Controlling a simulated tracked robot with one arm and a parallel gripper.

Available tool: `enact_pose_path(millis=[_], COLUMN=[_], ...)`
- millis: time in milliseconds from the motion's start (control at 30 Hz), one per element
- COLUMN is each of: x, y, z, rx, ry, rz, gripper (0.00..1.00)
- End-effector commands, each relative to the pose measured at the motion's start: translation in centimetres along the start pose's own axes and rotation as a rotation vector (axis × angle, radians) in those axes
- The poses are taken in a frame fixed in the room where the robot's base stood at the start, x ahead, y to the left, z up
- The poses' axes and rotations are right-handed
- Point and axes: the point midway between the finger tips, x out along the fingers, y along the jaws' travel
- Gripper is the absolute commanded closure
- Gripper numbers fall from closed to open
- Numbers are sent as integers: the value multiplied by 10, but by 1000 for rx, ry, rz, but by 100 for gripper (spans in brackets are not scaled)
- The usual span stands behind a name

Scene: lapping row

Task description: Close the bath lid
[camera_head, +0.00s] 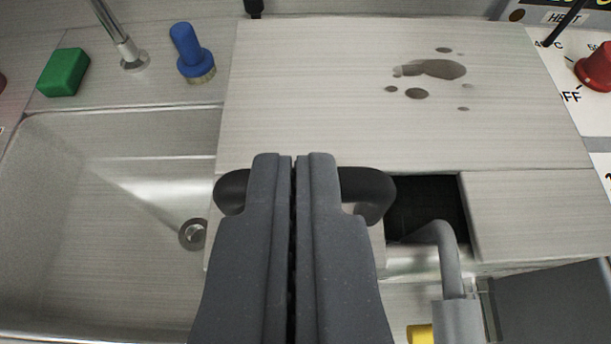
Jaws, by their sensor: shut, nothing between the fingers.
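My gripper (294,165) is shut and empty, pointing away from the camera in the middle of the view. A black handle (368,192) shows on both sides of its fingertips; the middle of the handle is hidden behind them. I cannot tell whether they touch. The handle appears to belong to the bath lid, a pale metal panel mostly hidden by my gripper. A dark rectangular opening (428,208) shows right of the handle, so the bath looks partly uncovered. A fixed-looking metal panel (540,210) lies right of the opening.
A flat metal top (300,100) with dark wet spots (432,70) lies beyond. An empty sink (80,200) is at left, with a blue knob (192,55) and green block (63,72) behind it. A grey curved bar (445,245) stands near the opening. A red dial (596,70) is far right.

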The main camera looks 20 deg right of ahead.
Motion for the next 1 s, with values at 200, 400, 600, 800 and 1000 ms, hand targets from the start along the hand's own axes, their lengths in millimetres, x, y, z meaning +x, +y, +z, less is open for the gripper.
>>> enact_pose_path(millis=[200,400,600,800,1000], x=[-13,-26,-38,-47,-52], y=[2,1,0,0,0], z=[14,30,46,62,70], rx=[0,-2,-3,-3,-2], ry=[12,22,30,29,31], rz=[5,1,-3,-3,-4], gripper=[100,100,100,100,100])
